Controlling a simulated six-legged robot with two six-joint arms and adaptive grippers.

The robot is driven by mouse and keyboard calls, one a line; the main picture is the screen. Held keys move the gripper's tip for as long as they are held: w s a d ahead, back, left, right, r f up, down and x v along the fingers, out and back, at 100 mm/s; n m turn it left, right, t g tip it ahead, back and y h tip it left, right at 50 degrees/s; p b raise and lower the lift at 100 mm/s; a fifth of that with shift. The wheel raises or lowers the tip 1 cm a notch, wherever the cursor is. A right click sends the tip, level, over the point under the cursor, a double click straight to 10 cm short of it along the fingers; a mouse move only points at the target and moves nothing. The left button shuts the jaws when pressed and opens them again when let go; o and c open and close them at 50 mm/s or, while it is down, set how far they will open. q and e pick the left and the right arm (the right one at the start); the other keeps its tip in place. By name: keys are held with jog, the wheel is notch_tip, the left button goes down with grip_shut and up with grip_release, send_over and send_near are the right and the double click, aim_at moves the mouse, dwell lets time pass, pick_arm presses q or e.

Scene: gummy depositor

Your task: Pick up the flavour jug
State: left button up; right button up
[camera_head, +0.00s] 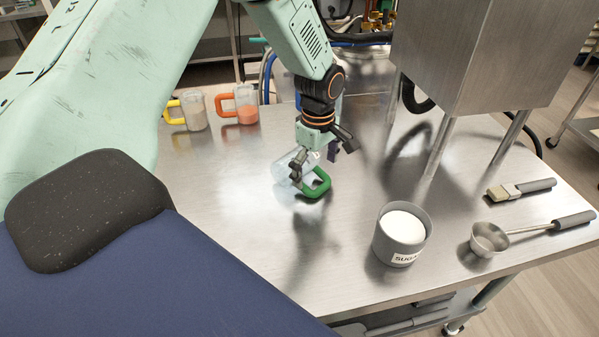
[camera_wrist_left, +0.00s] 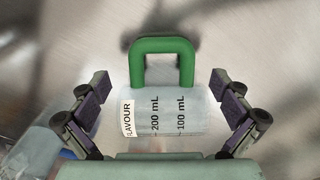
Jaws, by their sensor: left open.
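The flavour jug (camera_head: 283,172) is clear with a green handle (camera_head: 317,186), and it appears to lie on its side on the steel table. In the left wrist view the jug (camera_wrist_left: 168,112) shows its FLAVOUR label and mL marks, with the handle (camera_wrist_left: 162,45) toward the top. My left gripper (camera_head: 322,155) is over the jug, partly hiding it in the head view. In the wrist view its open fingers (camera_wrist_left: 165,112) stand at either side of the jug, with gaps between. My right gripper is not in view.
A yellow-handled jug (camera_head: 195,112) and an orange-handled jug (camera_head: 246,108) stand at the back left. A grey sugar pot (camera_head: 387,235), a ladle (camera_head: 488,238) and a brush (camera_head: 510,191) are at the right. A legged steel machine (camera_head: 480,60) stands behind. The table's front middle is clear.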

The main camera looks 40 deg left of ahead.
pick_arm(q)
jog(key=shift+s+d+f, duration=0.1)
jog(key=shift+d+f, duration=0.1)
jog(key=shift+f, duration=1)
jog(key=shift+s+a, duration=0.1)
jog(key=shift+s, duration=0.1)
jog(key=c, duration=1.4)
jog(key=r, duration=1)
jog(key=shift+w+p, duration=0.2)
jog(key=shift+p, duration=0.15)
